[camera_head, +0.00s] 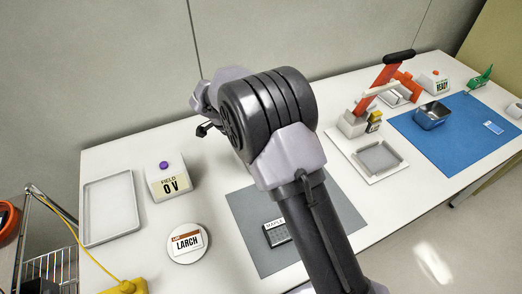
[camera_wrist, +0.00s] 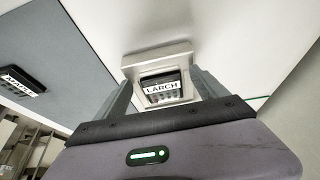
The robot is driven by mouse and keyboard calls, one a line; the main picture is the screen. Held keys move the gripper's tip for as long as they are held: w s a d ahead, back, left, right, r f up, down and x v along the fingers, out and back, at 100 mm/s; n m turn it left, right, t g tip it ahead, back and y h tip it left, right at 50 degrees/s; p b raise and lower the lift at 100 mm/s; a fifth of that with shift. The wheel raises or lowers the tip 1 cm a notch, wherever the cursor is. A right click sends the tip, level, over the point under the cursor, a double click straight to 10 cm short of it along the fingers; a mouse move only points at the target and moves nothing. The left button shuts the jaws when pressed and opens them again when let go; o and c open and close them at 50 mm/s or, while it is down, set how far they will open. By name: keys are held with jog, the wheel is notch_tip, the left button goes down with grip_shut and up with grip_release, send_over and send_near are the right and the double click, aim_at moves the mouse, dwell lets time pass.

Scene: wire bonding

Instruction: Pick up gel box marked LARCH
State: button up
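The gel box marked LARCH (camera_wrist: 161,88) is a small dark box with a white label. In the wrist view it sits in a raised white square holder (camera_wrist: 157,59). My gripper (camera_wrist: 161,80) is open, with one grey finger on each side of the box; whether they touch it cannot be told. In the head view my arm hides this box and the gripper's fingertips. A similar gel box marked MAPLE (camera_head: 277,232) lies on the grey mat (camera_head: 255,259); it also shows in the wrist view (camera_wrist: 23,81).
A LARCH sign (camera_head: 187,242) is on a round white disc at the front left. A pale tray (camera_head: 110,208) and a FIELD 0 V unit (camera_head: 168,182) stand at left. A red-handled device (camera_head: 380,80) and a blue mat (camera_head: 458,147) are at right.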

jog(key=c, duration=1.4)
